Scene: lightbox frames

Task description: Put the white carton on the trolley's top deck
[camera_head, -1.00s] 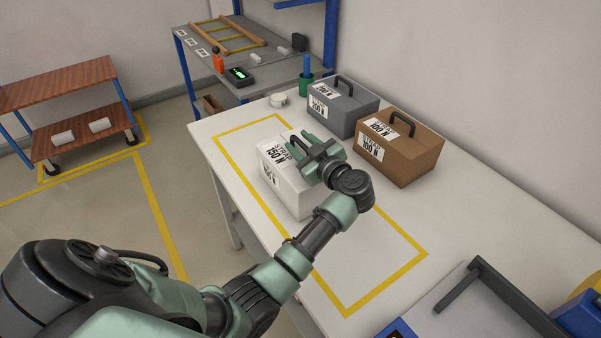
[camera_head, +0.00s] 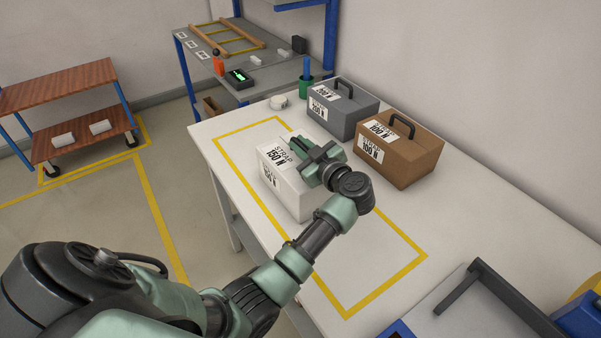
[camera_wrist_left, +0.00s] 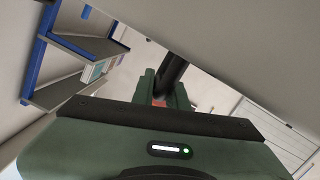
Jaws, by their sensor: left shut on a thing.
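The white carton (camera_head: 286,188), labelled STRAP 150 N, stands on the white table inside a yellow taped rectangle. My left gripper (camera_head: 308,150) is over the carton's top and shut on its handle, which is mostly hidden by the fingers. In the left wrist view the fingers (camera_wrist_left: 165,92) close around a dark bar, the handle. The trolley stands on the floor at the left, with a brown wooden top deck (camera_head: 60,83) that is bare. My right gripper is not in view.
A grey box (camera_head: 343,106) and a brown box (camera_head: 402,150) stand behind the carton. A grey workbench (camera_head: 235,50) is at the back. A grey tray (camera_head: 490,305) is at the near right.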

